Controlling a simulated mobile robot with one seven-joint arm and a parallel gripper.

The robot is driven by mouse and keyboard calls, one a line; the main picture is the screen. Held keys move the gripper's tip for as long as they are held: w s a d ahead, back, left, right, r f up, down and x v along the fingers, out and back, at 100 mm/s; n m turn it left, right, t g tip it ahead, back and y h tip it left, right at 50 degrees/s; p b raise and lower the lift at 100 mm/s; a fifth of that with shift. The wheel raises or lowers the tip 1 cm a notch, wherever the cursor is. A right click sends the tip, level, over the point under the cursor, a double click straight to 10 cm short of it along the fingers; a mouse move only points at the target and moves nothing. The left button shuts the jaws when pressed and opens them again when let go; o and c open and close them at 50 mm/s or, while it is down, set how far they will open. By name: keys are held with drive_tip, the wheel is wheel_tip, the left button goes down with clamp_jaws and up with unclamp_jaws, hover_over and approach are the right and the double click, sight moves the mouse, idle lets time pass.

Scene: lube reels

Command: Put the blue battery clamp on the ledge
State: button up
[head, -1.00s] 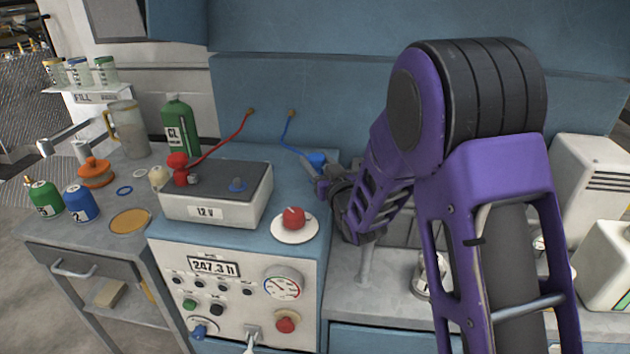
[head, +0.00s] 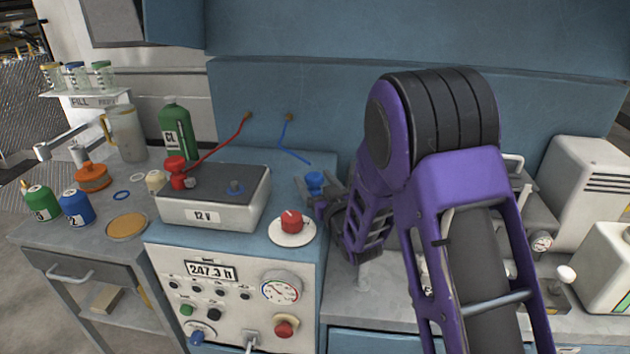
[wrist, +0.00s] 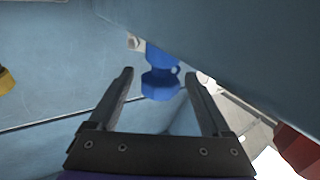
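The blue battery clamp (head: 315,182) is at the right edge of the blue console top (head: 292,168), right of the battery. In the wrist view the clamp (wrist: 160,84) shows ahead of and between my fingertips. My gripper (head: 318,196) is open, with a visible gap on each side of the clamp (wrist: 160,76). I cannot tell whether the clamp rests on the ledge or hangs free. The blue cable (head: 290,145) hangs from the back wall, and its lower end appears apart from the clamp.
A red knob (head: 291,222) on a white disc is close left of my gripper. Machinery (head: 530,220) crowds the right bench.

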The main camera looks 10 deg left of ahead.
drive_tip(key=shift+r, duration=0.2)
drive_tip(key=v, duration=1.2)
drive_tip(key=shift+s+f, duration=0.1)
